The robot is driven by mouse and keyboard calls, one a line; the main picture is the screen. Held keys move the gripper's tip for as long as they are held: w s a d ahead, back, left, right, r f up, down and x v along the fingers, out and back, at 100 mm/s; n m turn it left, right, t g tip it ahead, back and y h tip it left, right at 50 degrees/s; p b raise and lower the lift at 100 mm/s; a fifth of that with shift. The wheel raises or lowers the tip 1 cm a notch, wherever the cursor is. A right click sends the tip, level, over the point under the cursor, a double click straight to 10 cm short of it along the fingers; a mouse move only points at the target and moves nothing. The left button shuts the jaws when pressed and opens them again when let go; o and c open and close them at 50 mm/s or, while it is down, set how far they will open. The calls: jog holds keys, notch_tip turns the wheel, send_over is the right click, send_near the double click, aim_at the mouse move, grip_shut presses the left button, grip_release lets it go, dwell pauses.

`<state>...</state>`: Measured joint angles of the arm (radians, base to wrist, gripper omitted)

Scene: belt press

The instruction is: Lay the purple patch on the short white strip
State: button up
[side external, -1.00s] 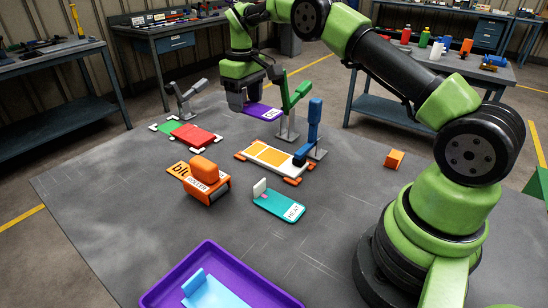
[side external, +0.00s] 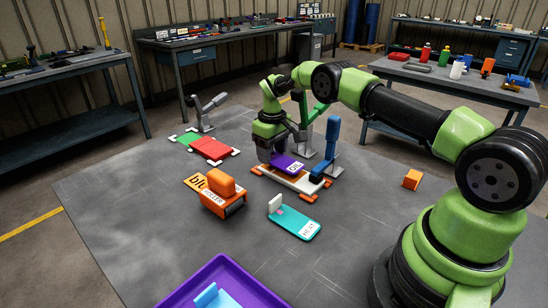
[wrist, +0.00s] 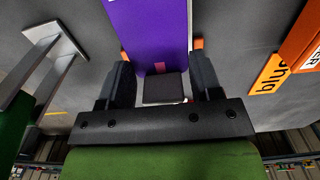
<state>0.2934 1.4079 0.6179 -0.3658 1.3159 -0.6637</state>
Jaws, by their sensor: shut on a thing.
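The purple patch (side external: 287,162) has a white label and is held at my gripper (side external: 270,160). It lies over the white strip (side external: 301,182), which has orange corner pieces, and covers much of it. I cannot tell whether the patch touches the strip or hovers just above. In the wrist view my gripper (wrist: 163,86) is shut on a dark tab at the end of the purple patch (wrist: 148,30). Orange corner pieces show on both sides of the patch there. The strip's far end is hidden by my gripper.
A blue upright clamp (side external: 332,143) and a green clamp (side external: 306,135) stand close beside the strip. A red-and-green strip (side external: 210,149) lies left.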

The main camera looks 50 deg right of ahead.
jog(key=shift+f, duration=0.9)
jog(key=shift+f, duration=0.15)
jog(key=o, duration=1)
